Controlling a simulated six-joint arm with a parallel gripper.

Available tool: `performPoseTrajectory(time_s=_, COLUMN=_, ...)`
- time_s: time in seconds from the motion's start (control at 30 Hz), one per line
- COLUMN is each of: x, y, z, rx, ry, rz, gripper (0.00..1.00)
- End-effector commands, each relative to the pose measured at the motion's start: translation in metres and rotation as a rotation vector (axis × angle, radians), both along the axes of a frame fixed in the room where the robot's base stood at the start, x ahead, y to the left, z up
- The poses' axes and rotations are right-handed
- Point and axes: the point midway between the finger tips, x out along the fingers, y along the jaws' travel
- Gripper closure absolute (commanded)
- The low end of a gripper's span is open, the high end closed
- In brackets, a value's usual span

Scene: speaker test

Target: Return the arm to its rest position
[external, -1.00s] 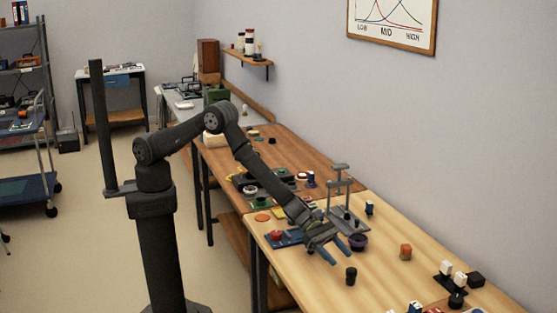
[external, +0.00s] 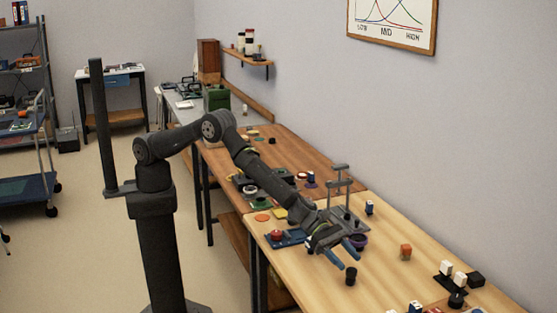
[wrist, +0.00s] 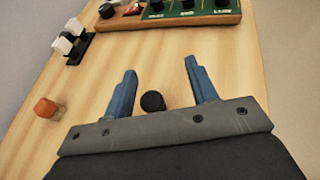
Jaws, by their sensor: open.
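My gripper (external: 346,257) is above the light wooden bench, its two blue fingers spread apart with nothing held between them. In the wrist view my gripper (wrist: 157,82) shows the same wide gap. A small black cylinder (external: 351,276) stands on the bench just in front of the fingers. In the wrist view the black cylinder (wrist: 152,101) appears between the fingers, lower than their tips; I cannot tell its exact distance below. My arm reaches out bent from its column over the bench.
An orange block (external: 405,251) sits to the right, also seen in the wrist view (wrist: 46,107). A purple bowl (external: 360,242) and a grey stand (external: 345,217) are close beside the gripper. A green panel with knobs (wrist: 185,15) lies ahead in the wrist view. The wall borders the bench.

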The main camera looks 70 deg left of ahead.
Motion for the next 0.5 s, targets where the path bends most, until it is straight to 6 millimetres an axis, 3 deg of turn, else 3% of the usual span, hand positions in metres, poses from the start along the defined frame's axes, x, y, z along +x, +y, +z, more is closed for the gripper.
performPoseTrajectory(time_s=0.5, x=-0.083, y=-0.002, z=0.051, rx=-0.001, ry=0.001, rz=0.0, gripper=0.47)
